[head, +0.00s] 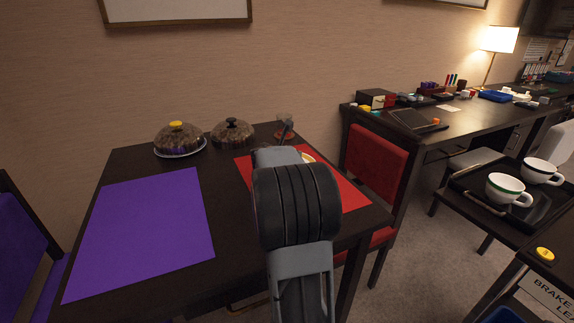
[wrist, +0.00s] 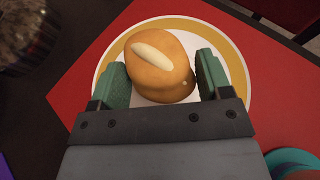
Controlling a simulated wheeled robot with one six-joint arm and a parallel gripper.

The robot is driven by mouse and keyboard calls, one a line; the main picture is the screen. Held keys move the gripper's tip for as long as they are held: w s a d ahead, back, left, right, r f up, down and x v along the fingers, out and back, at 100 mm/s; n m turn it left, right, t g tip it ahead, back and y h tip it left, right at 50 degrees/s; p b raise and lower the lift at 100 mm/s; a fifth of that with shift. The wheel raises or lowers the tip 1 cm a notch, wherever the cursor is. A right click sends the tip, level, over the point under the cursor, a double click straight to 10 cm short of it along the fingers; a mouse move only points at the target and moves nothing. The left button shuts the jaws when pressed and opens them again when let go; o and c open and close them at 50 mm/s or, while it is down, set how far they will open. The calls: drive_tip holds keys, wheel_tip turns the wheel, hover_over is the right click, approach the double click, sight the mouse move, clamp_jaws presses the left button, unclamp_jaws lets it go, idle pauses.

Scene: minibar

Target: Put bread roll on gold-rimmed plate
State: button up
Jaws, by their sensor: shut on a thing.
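The bread roll (wrist: 160,72) is golden brown with a pale slash and sits between my gripper's fingers in the wrist view. My gripper (wrist: 162,80) is shut on it, one green-padded finger on each side. The gold-rimmed plate (wrist: 244,72) is white with a yellow-gold rim and lies directly below the roll. I cannot tell whether the roll touches the plate. In the head view a small part of the plate (head: 308,157) shows behind my arm, on the red mat (head: 345,192). My arm hides the roll and gripper fingers there.
Two domed covers, one with a yellow knob (head: 178,139) and one with a dark knob (head: 231,132), stand at the table's back. A purple mat (head: 145,230) lies at left. A red chair (head: 376,160) stands at the table's right. Two cups (head: 508,188) sit on a tray further right.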

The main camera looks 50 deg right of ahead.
drive_tip(key=shift+f+b, duration=0.4)
drive_tip(key=shift+f, duration=0.9)
drive_tip(key=shift+f, duration=0.1)
drive_tip(key=shift+f, duration=0.15)
drive_tip(key=o, duration=0.9)
drive_tip(key=shift+o, duration=0.2)
drive_tip(key=shift+s+a+r, duration=0.15)
drive_tip(key=shift+a+r, duration=0.15)
drive_tip(key=shift+r, duration=0.1)
drive_tip(key=p+v, duration=0.2)
drive_tip(key=v, duration=0.8)
drive_tip(key=shift+r+p, duration=0.1)
drive_tip(key=shift+p, duration=0.3)
drive_tip(key=shift+s+a+r, duration=0.2)
drive_tip(key=shift+s+a, duration=0.05)
drive_tip(key=shift+a, duration=0.35)
